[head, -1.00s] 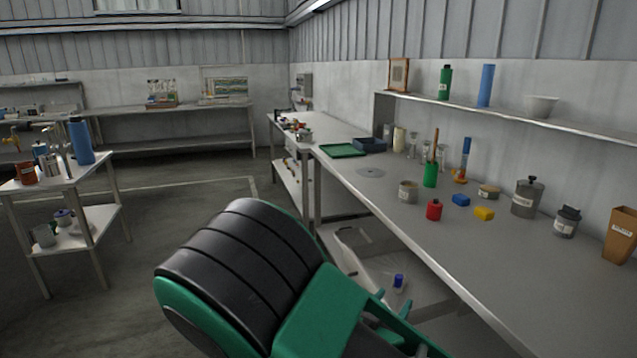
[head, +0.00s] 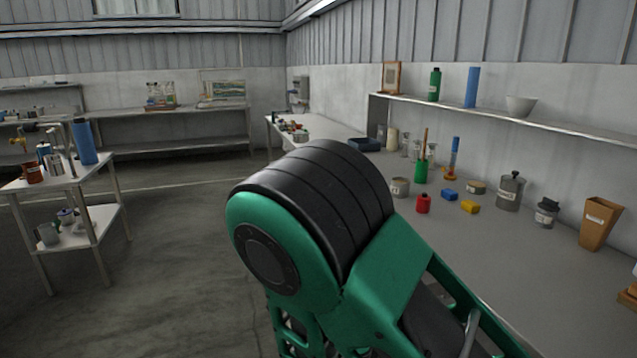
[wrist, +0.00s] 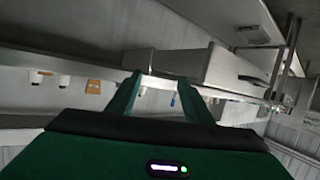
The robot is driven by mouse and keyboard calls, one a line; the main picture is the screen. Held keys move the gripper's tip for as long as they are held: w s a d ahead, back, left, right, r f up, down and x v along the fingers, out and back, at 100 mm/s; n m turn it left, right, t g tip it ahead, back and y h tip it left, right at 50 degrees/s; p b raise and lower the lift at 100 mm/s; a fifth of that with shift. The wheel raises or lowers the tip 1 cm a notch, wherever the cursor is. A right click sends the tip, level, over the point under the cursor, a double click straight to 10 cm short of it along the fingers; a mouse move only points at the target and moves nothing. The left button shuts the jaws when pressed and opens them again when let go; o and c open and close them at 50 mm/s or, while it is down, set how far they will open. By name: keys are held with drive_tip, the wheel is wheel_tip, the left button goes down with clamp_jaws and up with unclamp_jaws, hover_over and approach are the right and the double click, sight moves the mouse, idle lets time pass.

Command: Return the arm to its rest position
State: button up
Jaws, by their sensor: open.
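My gripper (wrist: 160,80) shows in the wrist view with its two green fingers apart and nothing between them. In the head view my green and black arm link rises large in the lower middle. The gripper itself cannot be made out there. The arm link covers part of the long grey workbench (head: 500,255) and the floor in front of it.
A wall shelf (head: 540,122) runs above. A white cart (head: 98,222) stands left. Floor between is clear.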

drive_tip(key=s+d+g+y, duration=0.3)
drive_tip(key=s+d+g, duration=0.25)
drive_tip(key=d, duration=0.25)
drive_tip(key=s+r+n+y, duration=0.3)
drive_tip(key=s+r+n, duration=0.1)
drive_tip(key=r, duration=0.3)
drive_tip(key=s+r+n+y, duration=0.3)
drive_tip(key=r+n+y, duration=0.1)
drive_tip(key=r, duration=0.3)
drive_tip(key=s+d+f+m+g, duration=0.1)
drive_tip(key=s+d+m+g, duration=0.1)
drive_tip(key=s+d, duration=0.3)
drive_tip(key=s+d+m+g, duration=0.3)
drive_tip(key=s+d, duration=0.3)
drive_tip(key=s, duration=0.6)
drive_tip(key=shift+d+f+m, duration=0.2)
drive_tip(key=shift+f+m, duration=0.2)
drive_tip(key=shift+m, duration=0.5)
drive_tip(key=shift+w, duration=0.1)
